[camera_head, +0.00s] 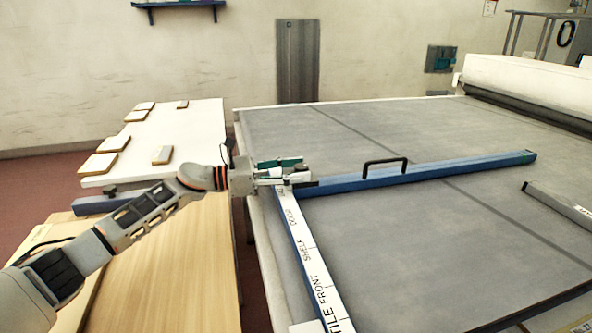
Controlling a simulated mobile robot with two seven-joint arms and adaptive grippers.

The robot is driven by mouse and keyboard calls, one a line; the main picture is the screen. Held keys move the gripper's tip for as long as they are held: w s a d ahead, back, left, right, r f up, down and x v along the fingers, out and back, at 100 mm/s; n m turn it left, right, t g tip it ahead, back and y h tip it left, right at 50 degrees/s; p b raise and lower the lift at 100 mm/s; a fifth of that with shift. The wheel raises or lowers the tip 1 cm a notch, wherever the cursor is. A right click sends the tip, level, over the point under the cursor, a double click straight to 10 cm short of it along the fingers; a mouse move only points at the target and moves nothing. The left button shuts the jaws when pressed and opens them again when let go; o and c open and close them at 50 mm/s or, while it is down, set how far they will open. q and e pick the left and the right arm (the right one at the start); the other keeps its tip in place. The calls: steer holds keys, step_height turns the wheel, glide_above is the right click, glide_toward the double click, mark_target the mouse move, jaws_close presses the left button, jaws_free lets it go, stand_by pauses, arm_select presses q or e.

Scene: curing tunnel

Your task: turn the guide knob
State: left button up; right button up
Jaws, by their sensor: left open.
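My left gripper (303,172) reaches in from the left to the near-left end of the blue guide bar (450,167). It is open, with its fingers over the corner where the bar meets the white printed strip (312,262). The guide knob cannot be made out; the gripper covers that corner, and I cannot tell whether the fingers touch anything there. The guide bar runs to the right across the grey table top and carries a black handle (385,162). My right gripper is not in view.
The large grey table top (420,240) is mostly clear. A grey bar (560,203) lies at its right side. A white table (195,125) with several small tan-edged blocks stands left, beside a wooden surface (185,260). A white roller housing (530,82) stands at the back right.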

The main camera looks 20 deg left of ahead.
arm_select(q)
steer(key=shift+d, duration=0.1)
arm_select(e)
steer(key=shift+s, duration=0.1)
